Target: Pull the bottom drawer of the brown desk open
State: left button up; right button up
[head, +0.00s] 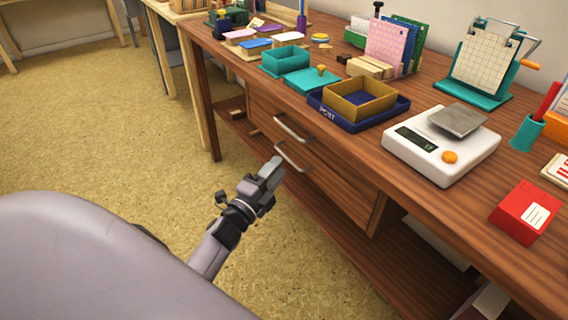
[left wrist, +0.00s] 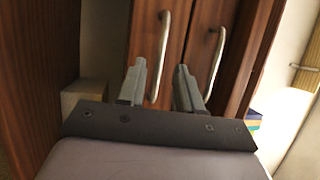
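The brown desk (head: 330,100) has two stacked drawers in its front, and both look shut. The bottom drawer (head: 330,185) has a curved metal handle (head: 291,160), below the top drawer's handle (head: 293,129). My left gripper (head: 272,168) is just in front of the bottom handle, at about its height. In the left wrist view my left gripper (left wrist: 160,82) has its two fingers apart. The nearer-left handle (left wrist: 161,55), which looks like the bottom one, shows between and beyond them; I cannot tell whether they touch it. My right gripper is not in view.
The desktop holds a white scale (head: 440,150), a blue tray (head: 345,122), a teal box (head: 285,61) and a red box (head: 525,211). A low shelf (head: 330,215) runs under the drawers. The carpet (head: 110,130) before the desk is clear.

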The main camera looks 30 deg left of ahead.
pick_arm(q)
jog(key=shift+w+r+b, duration=0.15)
jog(key=shift+w, duration=0.85)
jog(key=shift+w+r+b, duration=0.15)
jog(key=shift+w, duration=0.8)
grip_shut()
